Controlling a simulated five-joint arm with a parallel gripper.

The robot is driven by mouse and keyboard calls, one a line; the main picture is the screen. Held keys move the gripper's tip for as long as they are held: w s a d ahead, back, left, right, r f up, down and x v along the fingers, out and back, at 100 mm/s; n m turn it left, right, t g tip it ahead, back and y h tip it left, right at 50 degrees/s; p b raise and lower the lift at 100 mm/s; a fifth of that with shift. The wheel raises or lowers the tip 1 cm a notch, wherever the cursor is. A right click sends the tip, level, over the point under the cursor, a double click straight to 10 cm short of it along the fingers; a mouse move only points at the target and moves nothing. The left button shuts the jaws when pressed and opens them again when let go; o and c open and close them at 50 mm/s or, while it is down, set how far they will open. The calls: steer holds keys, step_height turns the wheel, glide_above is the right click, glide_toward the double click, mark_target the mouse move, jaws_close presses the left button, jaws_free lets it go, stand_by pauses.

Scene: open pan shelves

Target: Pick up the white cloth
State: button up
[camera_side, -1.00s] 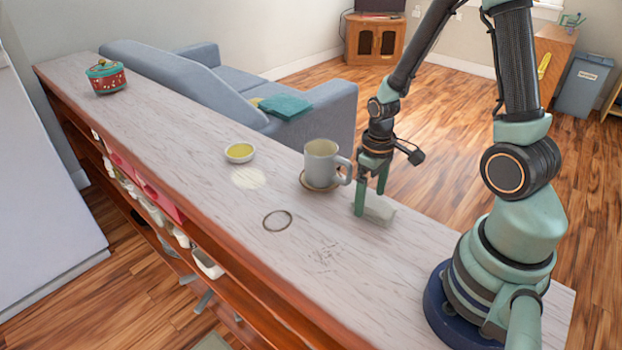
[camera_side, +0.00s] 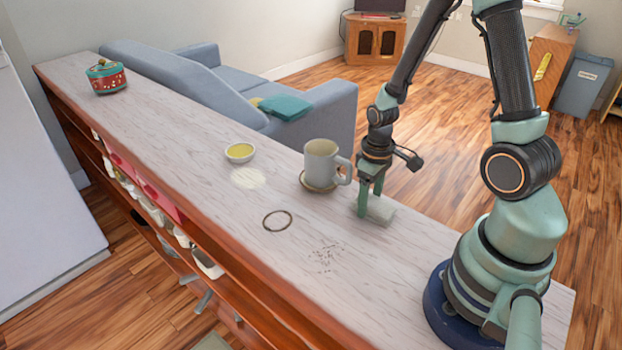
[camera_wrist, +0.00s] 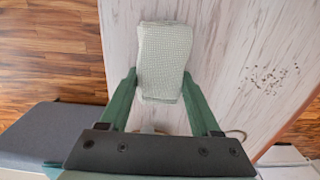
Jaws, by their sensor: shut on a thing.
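The white cloth (camera_side: 381,210) is a small folded, pale block on the counter, to the right of the grey mug. In the wrist view the cloth (camera_wrist: 163,60) shows a woven texture, its near end between the two green fingers. My gripper (camera_side: 368,206) is down at the counter and shut on the cloth; in the wrist view my gripper (camera_wrist: 157,98) has a finger at each side of it. The cloth appears to rest on or very near the counter; I cannot tell whether there is a gap beneath it.
The grey mug (camera_side: 321,160) stands on a coaster close left of my gripper. A small bowl of yellow liquid (camera_side: 239,152), a pale powder patch (camera_side: 248,178), a dark ring (camera_side: 277,220) and scattered crumbs (camera_side: 326,258) lie on the counter (camera_side: 190,150).

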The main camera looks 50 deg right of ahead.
mark_target(370, 199)
step_height(370, 199, up, 20)
stand_by(0.6)
steer(key=o, duration=0.7)
steer(key=c, duration=0.5)
steer(key=w+a+f+n, duration=0.2)
steer(key=w+a+f, duration=0.2)
steer(key=w+a, duration=0.1)
steer(key=w+a+f+n, duration=0.2)
steer(key=w+a+f, duration=0.2)
steer(key=a, duration=0.2)
steer(key=w+a+f+n, duration=0.2)
steer(key=w+a+f, duration=0.3)
steer(key=shift+w+a+f, duration=0.1)
steer(key=shift+w+a, duration=0.2)
steer(key=shift+w, duration=0.05)
